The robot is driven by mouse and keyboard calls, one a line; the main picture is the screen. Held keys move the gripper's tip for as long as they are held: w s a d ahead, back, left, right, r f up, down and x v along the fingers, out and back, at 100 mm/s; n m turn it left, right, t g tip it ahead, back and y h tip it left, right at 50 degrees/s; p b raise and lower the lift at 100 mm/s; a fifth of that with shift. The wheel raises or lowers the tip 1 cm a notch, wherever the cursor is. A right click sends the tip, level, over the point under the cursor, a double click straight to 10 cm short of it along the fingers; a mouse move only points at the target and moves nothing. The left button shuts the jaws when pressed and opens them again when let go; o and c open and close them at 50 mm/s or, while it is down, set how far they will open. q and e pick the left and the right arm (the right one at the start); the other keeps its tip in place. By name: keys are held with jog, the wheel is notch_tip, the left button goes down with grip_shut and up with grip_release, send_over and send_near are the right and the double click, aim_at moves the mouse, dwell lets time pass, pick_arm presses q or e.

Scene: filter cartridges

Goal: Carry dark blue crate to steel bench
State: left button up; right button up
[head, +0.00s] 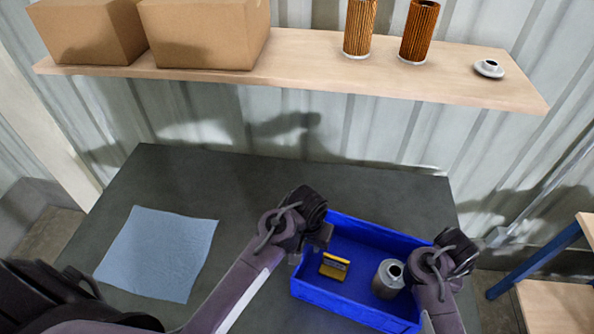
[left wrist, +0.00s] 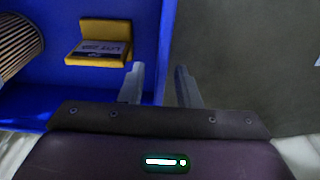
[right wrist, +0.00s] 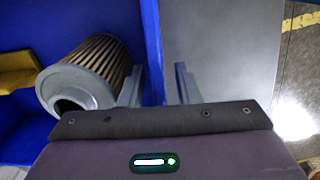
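The dark blue crate (head: 335,299) sits on a dark grey bench top (head: 200,170). In it are a yellow block with a label (head: 334,266) and a grey-ended pleated cartridge (head: 388,278). My left gripper (head: 318,240) is at the crate's left wall; in the left wrist view its open fingers (left wrist: 159,86) lie on either side of that wall (left wrist: 163,50). My right gripper (head: 447,262) is at the right wall; its open fingers (right wrist: 160,86) lie on either side of that wall (right wrist: 152,45). I cannot tell which surface is steel.
A light blue cloth (head: 160,252) lies on the bench's left part. A wooden shelf (head: 300,70) above holds cardboard boxes (head: 205,32), two orange cartridges (head: 360,27) and a small white part (head: 489,68). A wood-topped bench with blue legs (head: 555,305) stands at right.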

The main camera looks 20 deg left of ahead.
pick_arm(q)
jog(key=r, duration=0.3)
jog(key=shift+s+r, duration=0.1)
jog(key=shift+s, duration=0.1)
jog(key=shift+r, duration=0.1)
pick_arm(e)
jog(key=shift+w+d+r, duration=0.1)
jog(key=shift+r, duration=0.25)
notch_tip(320, 180, up, 7)
jog(key=shift+f, duration=0.1)
